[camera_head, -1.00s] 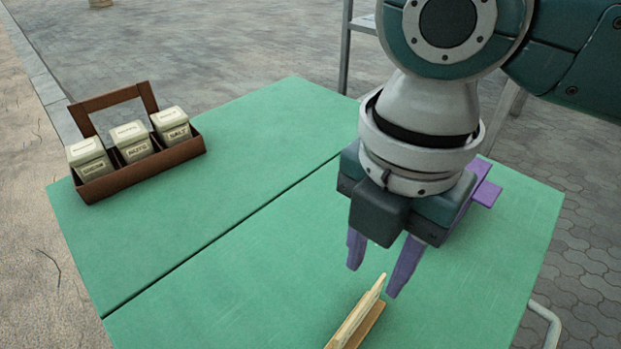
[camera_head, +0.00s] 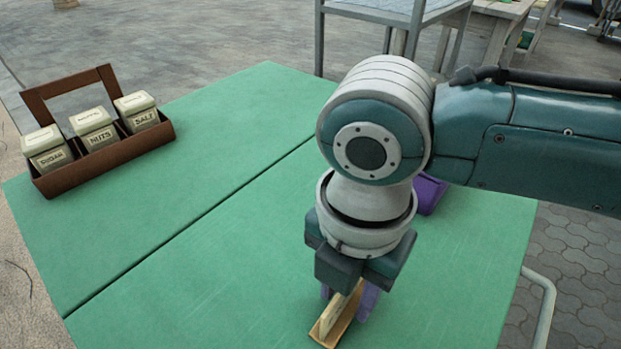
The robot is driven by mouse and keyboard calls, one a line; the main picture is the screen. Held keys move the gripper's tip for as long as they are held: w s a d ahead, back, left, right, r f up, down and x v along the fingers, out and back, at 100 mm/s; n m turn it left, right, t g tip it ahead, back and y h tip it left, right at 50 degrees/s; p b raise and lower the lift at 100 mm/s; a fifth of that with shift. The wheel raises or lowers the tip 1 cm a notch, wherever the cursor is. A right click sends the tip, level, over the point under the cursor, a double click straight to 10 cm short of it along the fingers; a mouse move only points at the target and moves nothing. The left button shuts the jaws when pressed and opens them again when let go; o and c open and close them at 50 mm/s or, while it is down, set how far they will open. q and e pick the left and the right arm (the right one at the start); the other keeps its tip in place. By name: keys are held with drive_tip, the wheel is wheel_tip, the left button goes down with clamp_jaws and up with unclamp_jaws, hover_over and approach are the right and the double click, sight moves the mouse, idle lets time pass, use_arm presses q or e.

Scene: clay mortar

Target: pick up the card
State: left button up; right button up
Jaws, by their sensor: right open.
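The card (camera_head: 332,315) is a pale, thin upright piece standing in a narrow wooden holder (camera_head: 327,340) on the green table (camera_head: 225,285). My right gripper (camera_head: 347,299) points down over it with its purple fingers open. The fingers are at either side of the card's far part, and the gripper body hides that end of it. I cannot tell whether a finger touches the card. My left gripper is not in view.
A brown wooden carrier (camera_head: 108,160) with pale jars labelled sugar, nuts and salt stands at the table's far left. A purple object (camera_head: 430,193) is partly hidden behind my right arm.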

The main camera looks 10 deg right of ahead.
drive_tip(key=shift+c, duration=0.3)
clamp_jaws()
idle(0.4)
